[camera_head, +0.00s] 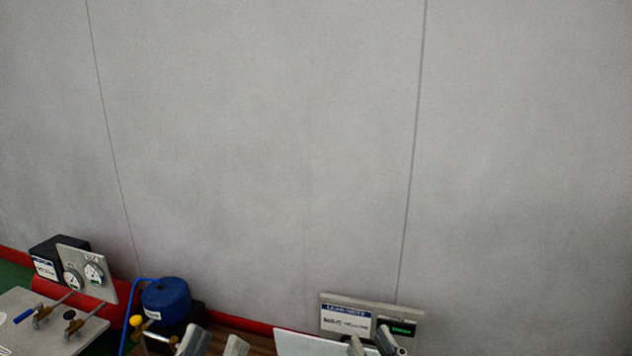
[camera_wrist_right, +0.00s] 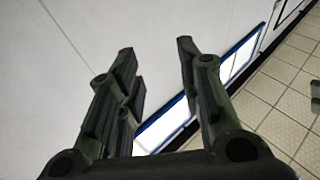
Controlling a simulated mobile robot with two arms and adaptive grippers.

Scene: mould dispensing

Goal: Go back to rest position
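My left gripper (camera_head: 214,344) shows only its fingertips at the bottom edge of the head view. They stand apart, with nothing seen between them. My right gripper (camera_head: 371,346) also shows only its tips at the bottom edge, in front of a sign board. In the right wrist view my right gripper (camera_wrist_right: 156,60) is open and empty, its two dark fingers wide apart. A pale wall and a tiled floor show beyond them. The rest of both arms is out of view.
A grey wall (camera_head: 270,140) fills most of the head view. At the lower left are a gauge panel (camera_head: 103,262), a grey plate with valves (camera_head: 22,303) and a blue round vessel (camera_head: 166,300) with a blue hose. A sign board (camera_head: 328,299) stands lower right of centre.

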